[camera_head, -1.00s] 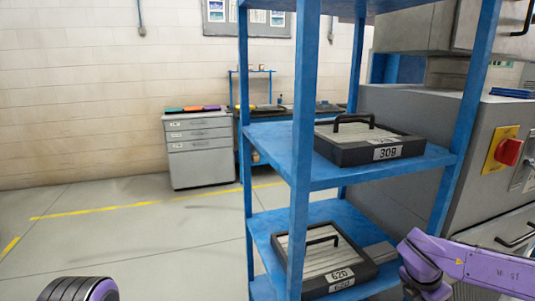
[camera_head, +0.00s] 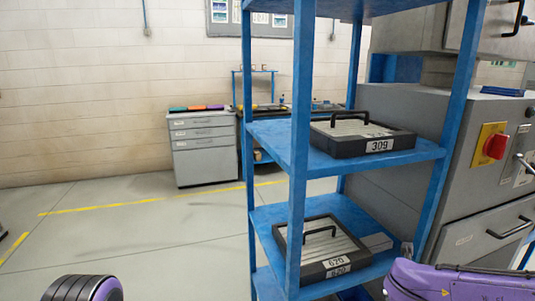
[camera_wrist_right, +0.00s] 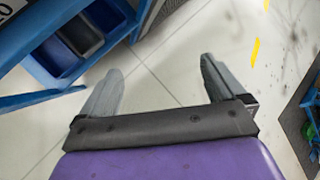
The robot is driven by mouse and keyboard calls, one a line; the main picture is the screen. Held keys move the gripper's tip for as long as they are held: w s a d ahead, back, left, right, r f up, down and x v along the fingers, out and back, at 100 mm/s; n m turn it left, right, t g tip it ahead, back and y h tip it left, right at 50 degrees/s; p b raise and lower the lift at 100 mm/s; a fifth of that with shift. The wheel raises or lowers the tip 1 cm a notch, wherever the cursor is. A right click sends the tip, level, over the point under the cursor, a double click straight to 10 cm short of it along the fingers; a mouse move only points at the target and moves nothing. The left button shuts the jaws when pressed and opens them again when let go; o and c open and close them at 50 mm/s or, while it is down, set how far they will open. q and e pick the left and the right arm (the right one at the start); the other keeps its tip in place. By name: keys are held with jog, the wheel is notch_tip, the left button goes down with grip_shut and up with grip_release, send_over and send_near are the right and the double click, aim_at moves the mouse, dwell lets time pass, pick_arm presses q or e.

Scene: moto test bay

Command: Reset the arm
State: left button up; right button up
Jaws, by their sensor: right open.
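My right gripper (camera_wrist_right: 158,78) is open and empty in the right wrist view, its two grey fingers spread wide above pale floor tiles. Its purple arm (camera_head: 460,283) enters the head view at the lower right, beside the blue shelf rack (camera_head: 299,150); the gripper itself is not visible there. A purple and black part of my left arm (camera_head: 83,289) shows at the bottom left of the head view. My left gripper is out of view.
A tray marked 309 (camera_head: 379,145) sits on the middle shelf, and one marked 620 (camera_head: 336,265) on the lower shelf. A grey machine with a red knob (camera_head: 495,146) stands right. A drawer cabinet (camera_head: 204,152) stands behind. Floor at left is clear.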

jog(key=s+a+f+n+t+y, duration=0.1)
jog(key=s+a+f+n, duration=0.3)
jog(key=f+n, duration=0.5)
jog(key=s+a+f+n+t+y, duration=0.1)
jog(key=s+a+f+n, duration=0.5)
jog(key=n, duration=0.5)
jog(key=s+d+f+n+g, duration=0.1)
jog(key=s+f+n, duration=0.3)
jog(key=s, duration=0.5)
jog(key=s+d+f+n+g, duration=0.2)
jog(key=s+f+n, duration=0.3)
jog(key=s+n, duration=0.2)
jog(key=shift+s+d+f+y, duration=0.2)
jog(key=shift+s+d+y, duration=0.2)
jog(key=shift+s, duration=0.55)
